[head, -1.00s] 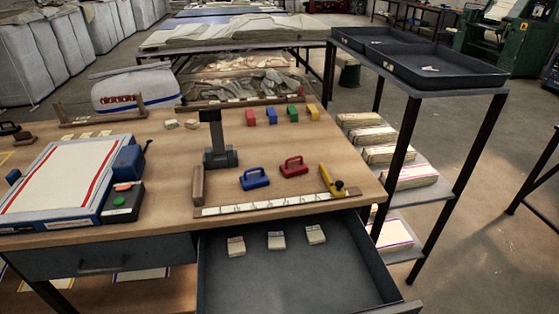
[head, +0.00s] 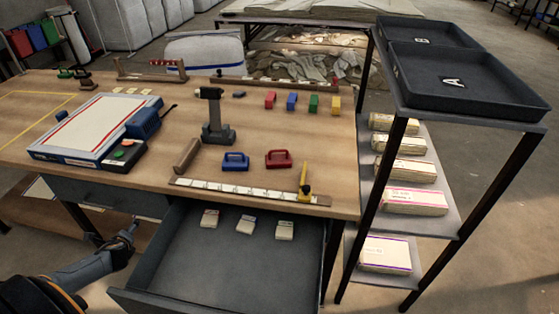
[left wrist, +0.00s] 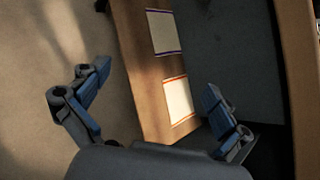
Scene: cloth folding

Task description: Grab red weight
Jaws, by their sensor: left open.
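The red weight (head: 278,159) sits on the wooden table near its front edge, with its handle on top. A blue weight (head: 236,161) of like shape stands just left of it. My left gripper (head: 128,233) is low at the lower left in the head view, in front of the table and left of the open drawer, well apart from the red weight. In the left wrist view my left gripper (left wrist: 158,103) has its blue-padded fingers spread wide with nothing between them. My right gripper is not in view.
The open drawer (head: 170,285) juts out below the table with several pale blocks inside. A ruler strip (head: 235,190) with a yellow piece lies before the weights. A grey stand (head: 216,130) rises behind them. A shelf with black trays (head: 465,97) stands at right.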

